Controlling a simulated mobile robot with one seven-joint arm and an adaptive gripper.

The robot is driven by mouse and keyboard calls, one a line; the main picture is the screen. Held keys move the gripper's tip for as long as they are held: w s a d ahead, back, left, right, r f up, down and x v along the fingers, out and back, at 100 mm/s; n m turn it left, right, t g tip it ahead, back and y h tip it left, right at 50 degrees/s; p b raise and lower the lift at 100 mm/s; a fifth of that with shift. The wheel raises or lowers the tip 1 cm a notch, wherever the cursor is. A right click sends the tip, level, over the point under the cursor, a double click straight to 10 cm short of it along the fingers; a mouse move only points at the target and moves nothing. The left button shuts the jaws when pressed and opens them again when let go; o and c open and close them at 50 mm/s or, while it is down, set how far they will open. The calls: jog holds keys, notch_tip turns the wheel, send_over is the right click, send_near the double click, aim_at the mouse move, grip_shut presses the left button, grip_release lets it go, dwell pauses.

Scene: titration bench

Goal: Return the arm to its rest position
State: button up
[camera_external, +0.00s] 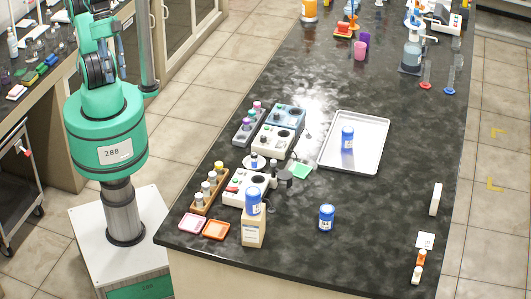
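My arm (106,120) is teal and stands on a white base at the left, beside the dark bench. Its upper links rise past the top edge of the picture. My gripper is outside the frame, so its fingers and anything in them are hidden. No part of the arm that shows is over the bench.
Glassware stands far right. The bench's front middle is largely clear.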

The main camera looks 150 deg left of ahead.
jog(key=shift+s+d+m, duration=0.2)
jog(key=shift+s+m, duration=0.05)
jog(key=shift+m, duration=0.05)
notch_tip(320, 180, down, 4)
jog(key=b, duration=0.4)
